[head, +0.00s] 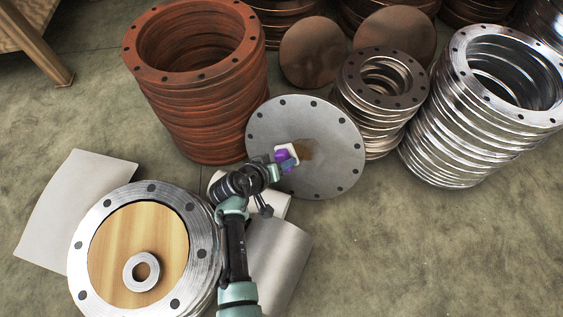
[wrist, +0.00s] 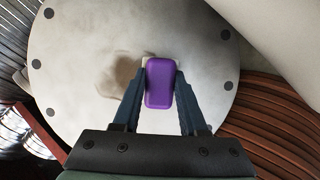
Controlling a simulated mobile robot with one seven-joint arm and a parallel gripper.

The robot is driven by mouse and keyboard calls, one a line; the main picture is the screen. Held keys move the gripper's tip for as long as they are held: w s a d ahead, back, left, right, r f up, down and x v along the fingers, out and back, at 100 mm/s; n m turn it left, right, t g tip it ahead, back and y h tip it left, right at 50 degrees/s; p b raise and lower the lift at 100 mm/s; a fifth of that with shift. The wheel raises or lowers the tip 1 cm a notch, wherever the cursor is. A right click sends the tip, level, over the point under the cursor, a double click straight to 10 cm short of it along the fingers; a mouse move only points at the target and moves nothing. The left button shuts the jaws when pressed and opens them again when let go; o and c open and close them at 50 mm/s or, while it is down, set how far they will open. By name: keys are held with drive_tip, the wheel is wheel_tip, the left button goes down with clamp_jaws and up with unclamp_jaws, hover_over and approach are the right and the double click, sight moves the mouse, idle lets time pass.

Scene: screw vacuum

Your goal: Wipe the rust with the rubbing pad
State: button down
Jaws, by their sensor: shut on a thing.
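A round grey metal disc (head: 330,178) with dark bolt holes near its edge leans in the middle of the head view. A brown rust patch (head: 304,150) marks its face; in the wrist view the patch (wrist: 118,77) shows as a brownish stain. My gripper (head: 284,163) is shut on the rubbing pad (wrist: 160,85), a purple block with a white underside. The pad is over the disc's face, beside the rust patch and partly over its edge. I cannot tell whether the pad touches the disc. The blue-grey fingers (wrist: 160,92) clasp the pad from both sides.
A stack of rusty flanges (head: 205,110) stands behind left. Shiny flanges (head: 470,140) and a smaller flange stack (head: 375,120) stand right. A flange stack with a wooden top (head: 110,240) is front left, near bent metal sheets (head: 275,262). The floor at front right is clear.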

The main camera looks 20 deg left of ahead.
sight(283, 154)
drive_tip(key=shift+s+d+r+p, duration=0.15)
drive_tip(key=shift+d+p, duration=0.5)
drive_tip(key=shift+d, duration=0.75)
drive_tip(key=shift+s+d+p, duration=0.1)
drive_tip(key=shift+d+p, duration=0.6)
drive_tip(key=shift+d, duration=1.5)
drive_tip(key=shift+w+r+p, duration=0.25)
drive_tip(key=shift+r+p, duration=0.35)
drive_tip(key=shift+r, duration=0.05)
drive_tip(key=shift+w+a+f+b, duration=0.15)
drive_tip(key=shift+a+b, duration=0.2)
drive_tip(key=shift+a, duration=0.35)
drive_tip(key=shift+w+a+f+b, duration=0.1)
drive_tip(key=shift+a+b, duration=0.25)
drive_tip(key=shift+a, duration=0.35)
drive_tip(key=shift+w+a+r+b, duration=0.15)
drive_tip(key=shift+a+b, duration=0.2)
drive_tip(key=shift+a, duration=0.85)
drive_tip(key=shift+w+a+r+b, duration=0.1)
drive_tip(key=shift+a+b, duration=0.2)
drive_tip(key=shift+a, duration=0.85)
drive_tip(key=shift+w+d+r+p, duration=0.1)
drive_tip(key=shift+w+r+p, duration=0.05)
drive_tip(key=shift+r+p, duration=0.55)
drive_tip(key=shift+d+p, duration=1.15)
drive_tip(key=shift+d, duration=2.65)
